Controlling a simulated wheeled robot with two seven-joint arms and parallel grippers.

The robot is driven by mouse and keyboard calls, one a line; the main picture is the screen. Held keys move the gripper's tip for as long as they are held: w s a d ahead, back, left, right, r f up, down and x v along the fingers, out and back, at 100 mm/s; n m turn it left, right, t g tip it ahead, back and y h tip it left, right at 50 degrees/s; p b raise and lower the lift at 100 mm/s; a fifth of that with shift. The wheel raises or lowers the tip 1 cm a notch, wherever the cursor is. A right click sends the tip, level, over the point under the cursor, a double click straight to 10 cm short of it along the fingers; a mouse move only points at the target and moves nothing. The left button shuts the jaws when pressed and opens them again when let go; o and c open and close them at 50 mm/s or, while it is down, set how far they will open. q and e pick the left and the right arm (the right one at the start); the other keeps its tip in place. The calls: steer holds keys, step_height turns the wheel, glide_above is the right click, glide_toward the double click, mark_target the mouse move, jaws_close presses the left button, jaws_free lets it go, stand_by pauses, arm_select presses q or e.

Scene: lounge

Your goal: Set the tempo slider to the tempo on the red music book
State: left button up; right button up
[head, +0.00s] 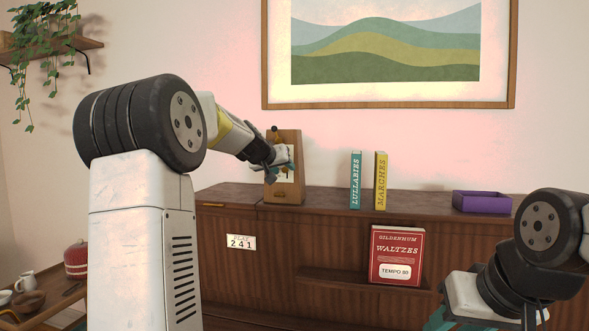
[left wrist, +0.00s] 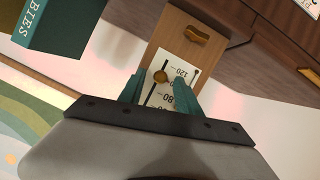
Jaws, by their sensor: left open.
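The wooden tempo box (head: 287,192) stands upright on the cabinet, with a pale scale plate on its front. In the left wrist view, the plate (left wrist: 168,64) shows numbers including 120 and 80, with a round brass slider knob (left wrist: 160,77) near the 120 end. My left gripper (head: 270,160) is at the front of the box. In the wrist view its open teal fingers (left wrist: 159,82) flank the knob; contact cannot be told. The red music book (head: 397,248) stands below the cabinet top; its label appears to read TEMPO 80. My right gripper (head: 440,318) is low at right, partly cut off.
The teal Lullabies book (head: 356,180) and yellow Marches book (head: 380,180) stand right of the box on the cabinet top (head: 325,194). A purple tray (head: 482,202) lies farther right. A number sign (head: 241,242) is on the cabinet front. A framed picture (head: 390,104) hangs above.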

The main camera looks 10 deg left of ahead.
arm_select(q)
jaws_close()
stand_by(1.4)
